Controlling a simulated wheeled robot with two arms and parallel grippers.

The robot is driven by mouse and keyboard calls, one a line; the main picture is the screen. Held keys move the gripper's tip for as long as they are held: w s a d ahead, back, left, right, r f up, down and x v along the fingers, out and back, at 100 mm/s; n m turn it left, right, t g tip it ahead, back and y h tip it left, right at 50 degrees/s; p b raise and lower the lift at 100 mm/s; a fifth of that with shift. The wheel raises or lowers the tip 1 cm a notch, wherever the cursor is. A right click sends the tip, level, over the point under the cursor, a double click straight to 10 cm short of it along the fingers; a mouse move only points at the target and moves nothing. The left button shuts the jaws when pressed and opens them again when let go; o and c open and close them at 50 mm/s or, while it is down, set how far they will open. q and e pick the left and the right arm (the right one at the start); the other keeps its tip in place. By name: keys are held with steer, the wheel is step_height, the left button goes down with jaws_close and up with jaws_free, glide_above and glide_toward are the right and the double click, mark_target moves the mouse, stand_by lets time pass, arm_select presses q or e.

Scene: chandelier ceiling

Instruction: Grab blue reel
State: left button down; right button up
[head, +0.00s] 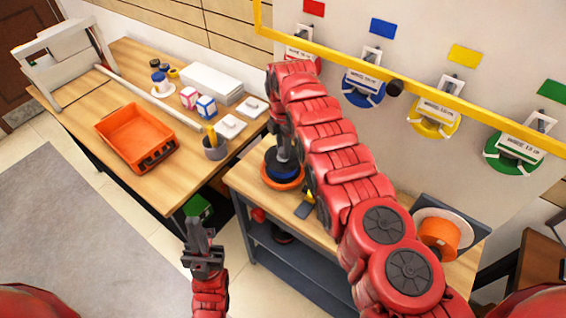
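A blue reel (364,90) with a white label plate hangs on the wall below a blue square marker. A second, darker blue round piece (291,170) lies on an orange disc (282,184) on the right workbench. My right arm crosses the middle of the view, and its gripper (282,158) points down at this stacked piece. Its fingertips are close to the centre of the piece; whether they touch or grip it I cannot tell. My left gripper (199,230) is low, left of the workbench, and holds nothing that I can see; its finger gap is unclear.
Red, yellow (433,118) and green (513,153) reels hang along the wall behind a yellow rail (440,93). An orange reel (440,236) stands on the workbench (235,178) at right. The left table (160,190) carries an orange crate (137,137) and small boxes. Floor at left is clear.

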jaws_close()
stand_by(0.9)
